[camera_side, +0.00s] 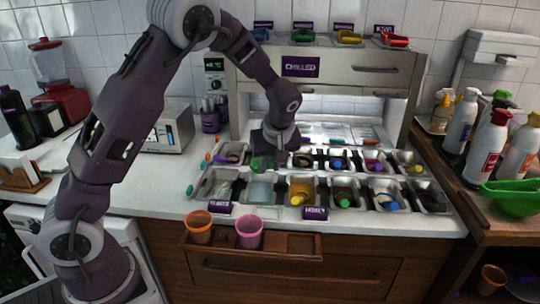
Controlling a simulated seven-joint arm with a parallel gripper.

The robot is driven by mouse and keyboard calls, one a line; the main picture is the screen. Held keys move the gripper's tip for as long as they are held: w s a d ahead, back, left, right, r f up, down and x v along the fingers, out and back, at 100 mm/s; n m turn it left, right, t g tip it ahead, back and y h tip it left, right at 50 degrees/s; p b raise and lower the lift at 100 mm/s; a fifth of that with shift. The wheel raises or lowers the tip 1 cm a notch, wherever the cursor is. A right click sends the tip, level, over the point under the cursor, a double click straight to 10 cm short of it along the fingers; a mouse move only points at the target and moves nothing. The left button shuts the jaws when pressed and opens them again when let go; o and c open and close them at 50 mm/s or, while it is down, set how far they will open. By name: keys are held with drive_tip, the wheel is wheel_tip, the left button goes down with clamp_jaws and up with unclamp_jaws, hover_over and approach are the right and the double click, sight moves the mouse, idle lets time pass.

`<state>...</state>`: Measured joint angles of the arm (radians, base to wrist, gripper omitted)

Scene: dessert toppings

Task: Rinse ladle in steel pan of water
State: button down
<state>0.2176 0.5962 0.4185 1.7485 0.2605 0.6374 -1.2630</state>
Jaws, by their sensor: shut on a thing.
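My gripper (268,152) points down over the left part of the topping pans. It is shut on a ladle, whose green part (262,164) shows just below it. The fingers and the ladle's bowl are too small or hidden to make out. A steel pan with pale, clear bluish contents (260,188), which looks like the water, sits in the front row just below the green part. I cannot tell whether the ladle touches the water.
Front-row pans with yellow (301,190), green (343,197) and blue (387,201) ladles stand to the right. More pans fill the back row. A chilled cabinet (335,75) rises behind. Orange (199,227) and pink (249,231) cups stand on the lower front ledge.

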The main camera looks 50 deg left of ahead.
drive_tip(key=shift+f, duration=0.45)
drive_tip(key=m+y, duration=0.4)
drive_tip(key=m, duration=0.4)
drive_tip(key=f+m+y, duration=0.1)
drive_tip(key=m+y, duration=0.3)
drive_tip(key=m, duration=0.5)
drive_tip(key=m+y, duration=0.4)
drive_tip(key=m, duration=0.5)
drive_tip(key=shift+s+d+f+t, duration=0.3)
drive_tip(key=shift+s, duration=0.1)
